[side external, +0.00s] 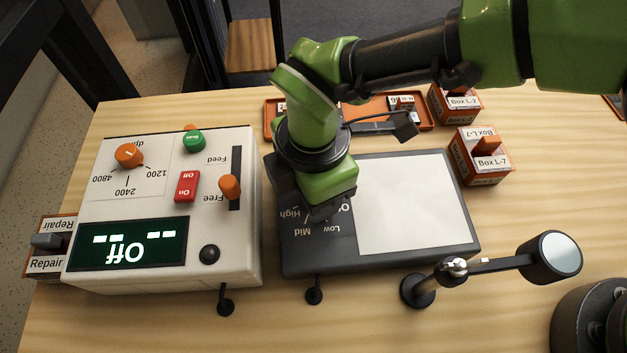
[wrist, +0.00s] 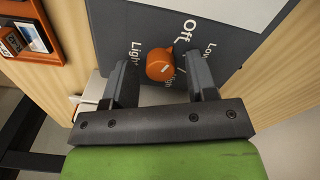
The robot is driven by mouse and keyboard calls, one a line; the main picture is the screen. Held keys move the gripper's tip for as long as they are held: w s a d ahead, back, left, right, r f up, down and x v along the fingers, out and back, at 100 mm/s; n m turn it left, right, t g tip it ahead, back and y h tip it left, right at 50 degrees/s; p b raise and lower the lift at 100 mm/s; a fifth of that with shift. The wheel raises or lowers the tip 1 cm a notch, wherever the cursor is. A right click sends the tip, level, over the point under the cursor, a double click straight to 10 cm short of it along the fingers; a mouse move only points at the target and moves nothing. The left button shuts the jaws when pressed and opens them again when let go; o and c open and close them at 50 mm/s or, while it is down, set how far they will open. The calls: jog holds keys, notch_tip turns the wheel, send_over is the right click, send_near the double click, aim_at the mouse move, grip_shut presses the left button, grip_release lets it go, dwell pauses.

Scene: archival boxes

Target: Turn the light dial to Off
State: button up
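The light dial (wrist: 160,65) is an orange round knob on the dark panel of a light pad (side external: 380,262). In the wrist view, the labels Light, Off and Low show around it, and another label is partly covered. A small pale mark shows on the knob, but I cannot tell which setting it points to. My gripper (wrist: 158,61) is open, with one finger on either side of the dial and gaps between. In the side view my gripper (side external: 322,212) is low over the panel and hides the dial; High, Mid and Low show beside it.
A white control box (side external: 110,208) with an Off display stands close on the left. An orange tray (side external: 267,124) lies behind the pad. Small boxes, including Box L-7 (side external: 480,168), stand at right. A round-headed stand (side external: 418,290) is at front right.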

notch_tip(320, 180, up, 10)
dwell(0.7)
dwell(0.4)
jog(key=w+d+r+m+t+y, duration=0.1)
jog(key=w+d+r+m, duration=0.1)
jog(key=d+r+m, duration=0.55)
jog(key=w+d+r+m+t+y, duration=0.15)
jog(key=d+r+m, duration=0.35)
jog(key=d+r, duration=0.5)
jog(key=s+d+m+t, duration=0.4)
jog(key=s+d+m, duration=0.9)
jog(key=d+m, duration=0.1)
jog(key=shift+d+f+t, duration=0.35)
jog(key=shift+d, duration=0.5)
jog(key=shift+h, duration=0.25)
